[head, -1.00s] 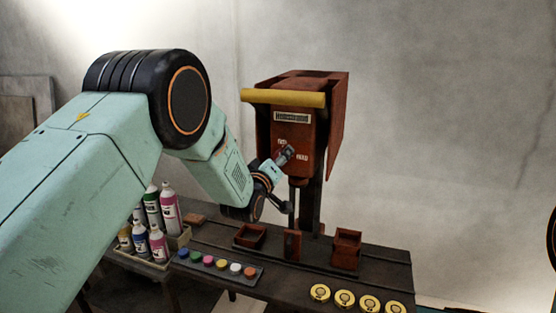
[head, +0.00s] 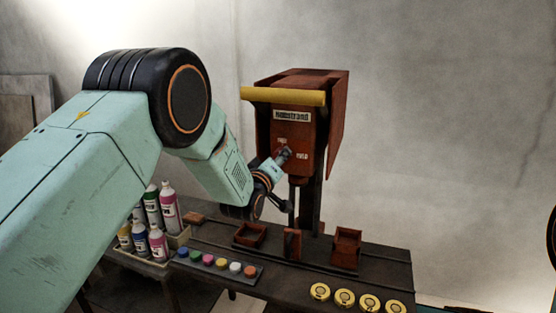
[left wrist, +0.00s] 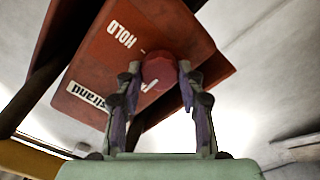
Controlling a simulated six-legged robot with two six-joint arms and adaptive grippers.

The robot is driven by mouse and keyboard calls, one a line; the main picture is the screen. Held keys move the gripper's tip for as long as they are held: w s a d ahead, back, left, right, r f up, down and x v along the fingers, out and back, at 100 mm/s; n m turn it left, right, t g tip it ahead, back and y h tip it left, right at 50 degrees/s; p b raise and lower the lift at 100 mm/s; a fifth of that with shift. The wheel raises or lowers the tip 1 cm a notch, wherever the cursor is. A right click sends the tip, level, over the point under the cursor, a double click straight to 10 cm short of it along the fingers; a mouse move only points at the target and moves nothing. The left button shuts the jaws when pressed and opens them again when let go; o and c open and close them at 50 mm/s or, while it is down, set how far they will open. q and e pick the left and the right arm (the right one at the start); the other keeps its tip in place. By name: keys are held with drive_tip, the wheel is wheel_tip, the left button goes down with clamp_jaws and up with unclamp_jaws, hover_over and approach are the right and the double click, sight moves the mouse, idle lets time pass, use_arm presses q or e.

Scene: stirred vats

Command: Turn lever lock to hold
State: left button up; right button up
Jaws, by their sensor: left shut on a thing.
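The lever lock is a dark red knob (left wrist: 160,72) on the front of a rust-red machine head (head: 293,135). A white HOLD label (left wrist: 121,34) is beside the knob in the left wrist view. My left gripper (head: 284,154) reaches the machine's front from the left. In the left wrist view its two fingers (left wrist: 160,90) are shut on the knob, one on each side. The gripper hides most of the knob in the head view. The knob's pointing direction is hard to tell. My right gripper is not in view.
A yellow bar (head: 283,97) crosses the machine's top front. Below, small rust-red boxes (head: 346,248) stand on the dark bench (head: 210,232). Paint pots (head: 222,263), bottles (head: 169,207) and yellow-rimmed discs (head: 345,298) lie toward the front and left.

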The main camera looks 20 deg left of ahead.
use_arm(q)
drive_tip(key=shift+f+m+b, duration=0.1)
drive_tip(key=shift+m+b, duration=4.2)
drive_tip(key=shift+m, duration=4.6)
drive_tip(key=o, duration=1.2)
drive_tip(key=shift+s+d, duration=0.1)
drive_tip(key=shift+s, duration=0.1)
